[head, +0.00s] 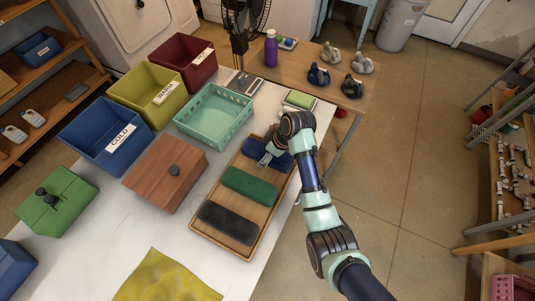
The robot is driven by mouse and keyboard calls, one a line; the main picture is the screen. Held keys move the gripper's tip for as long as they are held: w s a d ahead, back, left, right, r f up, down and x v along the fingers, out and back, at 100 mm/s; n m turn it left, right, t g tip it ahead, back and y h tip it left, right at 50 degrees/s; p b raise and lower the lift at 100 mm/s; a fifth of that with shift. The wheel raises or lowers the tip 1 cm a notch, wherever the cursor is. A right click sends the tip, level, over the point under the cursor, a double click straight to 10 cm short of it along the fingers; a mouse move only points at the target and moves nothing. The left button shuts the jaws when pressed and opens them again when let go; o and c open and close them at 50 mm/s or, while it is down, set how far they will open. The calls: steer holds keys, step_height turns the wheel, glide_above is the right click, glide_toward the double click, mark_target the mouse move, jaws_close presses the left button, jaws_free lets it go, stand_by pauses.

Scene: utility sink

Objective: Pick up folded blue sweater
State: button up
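The folded blue sweater (284,161) lies at the far end of a shallow wooden tray (228,254) on the white table. My arm reaches in from the lower right. My gripper (264,160) is at the left part of the blue sweater, over or touching it; I cannot tell which. The fingers are small here and partly hidden by the wrist, so their opening is unclear. The wrist also covers part of the sweater.
A folded green item (249,186) and a dark grey one (228,223) lie nearer in the tray. Left of it stand a brown wooden box (165,174), a teal basket (214,117) and a blue COLD bin (104,137). A yellow cloth (168,279) lies in front.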

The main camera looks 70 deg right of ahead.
steer(key=shift+f, duration=0.15)
steer(key=shift+c, duration=0.3)
steer(key=c, duration=1.3)
step_height(320, 180, up, 20)
steer(key=p, duration=0.6)
steer(key=shift+p, duration=0.3)
